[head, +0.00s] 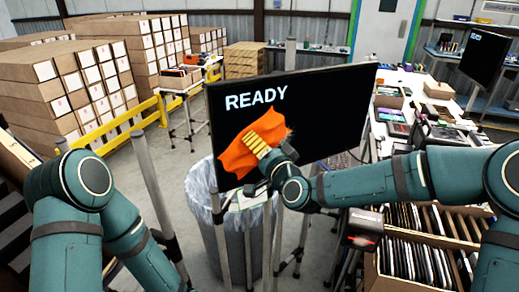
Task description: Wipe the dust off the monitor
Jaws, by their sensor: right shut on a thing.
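The monitor (330,100) is a wide black screen showing "READY", standing tilted in the middle of the head view. My right gripper (258,144) is shut on an orange cloth (237,158). The cloth lies spread in front of the lower left part of the screen, below the word, and appears to touch it. My right arm crosses in front of the monitor's lower right part and hides it. I cannot make out dust on the screen. My left arm is at the lower left, and its gripper is out of view.
A bin with a clear liner (203,190) stands below the monitor. A crate of flat dark items (440,225) is at the lower right. A cluttered table (412,92) with a second monitor (485,58) is behind right. Stacked cartons (60,88) and a yellow rail (120,121) are left.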

